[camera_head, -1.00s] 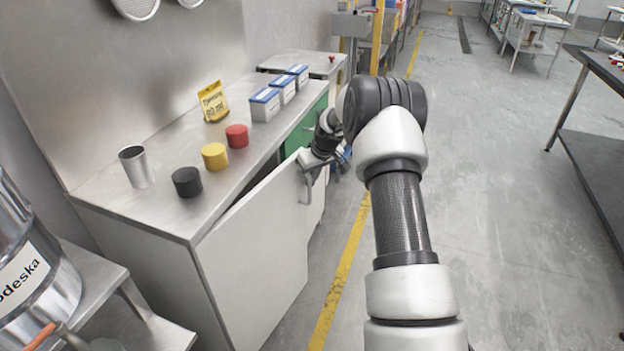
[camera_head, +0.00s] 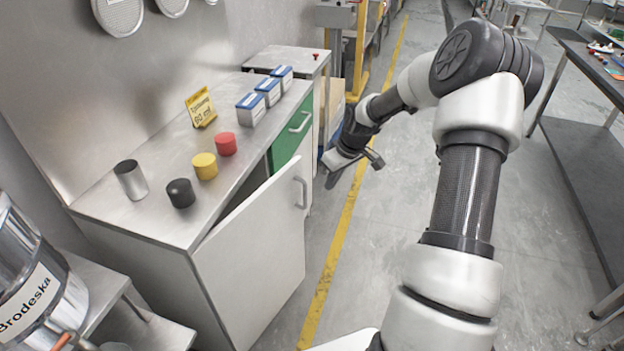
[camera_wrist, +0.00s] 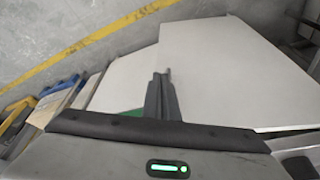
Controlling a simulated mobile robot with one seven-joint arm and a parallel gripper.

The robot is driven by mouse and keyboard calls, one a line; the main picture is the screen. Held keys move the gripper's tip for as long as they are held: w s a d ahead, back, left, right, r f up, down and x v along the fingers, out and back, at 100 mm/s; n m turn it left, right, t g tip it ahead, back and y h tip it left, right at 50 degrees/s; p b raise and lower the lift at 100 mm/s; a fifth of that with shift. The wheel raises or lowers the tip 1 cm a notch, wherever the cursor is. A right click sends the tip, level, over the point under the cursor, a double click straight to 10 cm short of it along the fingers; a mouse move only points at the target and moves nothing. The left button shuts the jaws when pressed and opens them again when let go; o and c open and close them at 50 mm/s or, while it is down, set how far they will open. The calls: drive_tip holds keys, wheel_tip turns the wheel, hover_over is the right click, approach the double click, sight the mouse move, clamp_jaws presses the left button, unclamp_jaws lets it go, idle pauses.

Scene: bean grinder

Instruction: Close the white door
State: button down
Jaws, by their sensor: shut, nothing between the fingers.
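The white door (camera_head: 258,252) is on the front of the metal-topped cabinet (camera_head: 150,275). It stands ajar, swung outward, with a dark gap between its top edge and the cabinet. Its grey bar handle (camera_head: 300,192) is near the free edge. My gripper (camera_head: 333,172) is to the right of the handle, apart from the door, over the floor side. Its fingers are shut and empty. In the wrist view my closed fingers (camera_wrist: 161,92) point toward pale white panels (camera_wrist: 215,75); which panel is the door is hard to tell there.
A green front with a handle (camera_head: 293,135) is beyond the door. Tins, a metal cup (camera_head: 131,180) and boxes stand on the cabinet top. The floor right of the yellow line (camera_head: 335,250) is open up to a dark table (camera_head: 590,150).

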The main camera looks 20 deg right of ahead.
drive_tip(key=w+a+f+n+b, duration=0.1)
drive_tip(key=w+a+f+b, duration=0.1)
drive_tip(key=w+a+f, duration=0.2)
wheel_tip(320, 180, down, 3)
drive_tip(key=shift+a+f+t, duration=0.15)
drive_tip(key=shift+a+t, duration=0.1)
drive_tip(key=shift+t, duration=0.05)
idle(0.5)
drive_tip(key=shift+w, duration=0.1)
